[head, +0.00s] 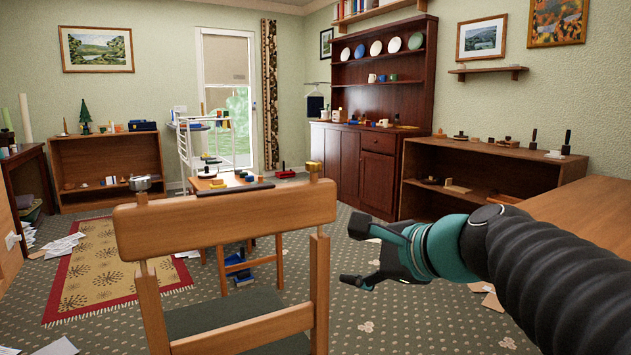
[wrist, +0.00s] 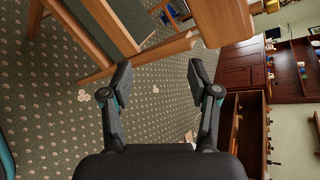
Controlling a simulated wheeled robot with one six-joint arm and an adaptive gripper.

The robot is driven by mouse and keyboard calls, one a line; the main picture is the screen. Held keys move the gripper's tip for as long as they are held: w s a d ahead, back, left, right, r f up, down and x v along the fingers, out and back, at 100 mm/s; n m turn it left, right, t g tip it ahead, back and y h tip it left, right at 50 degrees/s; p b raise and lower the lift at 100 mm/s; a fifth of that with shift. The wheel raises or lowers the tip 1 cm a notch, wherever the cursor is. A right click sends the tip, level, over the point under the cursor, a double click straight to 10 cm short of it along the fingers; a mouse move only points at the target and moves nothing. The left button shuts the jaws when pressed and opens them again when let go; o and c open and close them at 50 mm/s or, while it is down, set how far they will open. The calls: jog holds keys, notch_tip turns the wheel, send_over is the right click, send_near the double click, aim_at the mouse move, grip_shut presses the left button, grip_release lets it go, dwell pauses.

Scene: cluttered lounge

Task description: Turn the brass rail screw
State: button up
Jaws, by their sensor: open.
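A wooden chair (head: 225,215) with a broad top rail and a dark green seat stands close in front of me. A small brass-coloured piece (head: 313,167) sits on the rail's right end; I cannot tell whether it is the rail screw. A silvery, knob-like piece (head: 140,184) sits at the rail's left end. My gripper (head: 354,253) is open and empty, right of the chair and apart from it. In the wrist view its two fingers (wrist: 158,75) are spread over carpet, with the chair's wooden frame (wrist: 225,20) beyond them. No screw is clear in the wrist view.
A small table (head: 222,186) with coloured items stands behind the chair. A low shelf unit (head: 485,160) and a wooden tabletop (head: 590,205) are on the right. A dark dresser (head: 365,160) stands at the back. Papers (head: 62,245) lie on the floor at left. Carpet is open beneath my gripper.

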aim_at(319, 165)
jog(key=w+r+m+t+y+b, duration=0.3)
jog(key=w+r+m+t, duration=0.2)
jog(key=w+r+m, duration=0.6)
jog(key=shift+m, duration=0.4)
jog(key=x, duration=0.4)
jog(key=f+x, duration=0.1)
jog(key=x, duration=0.7)
jog(key=shift+a+f+p, duration=0.25)
jog(key=shift+a+p, duration=0.05)
jog(key=shift+a, duration=0.2)
grip_shut()
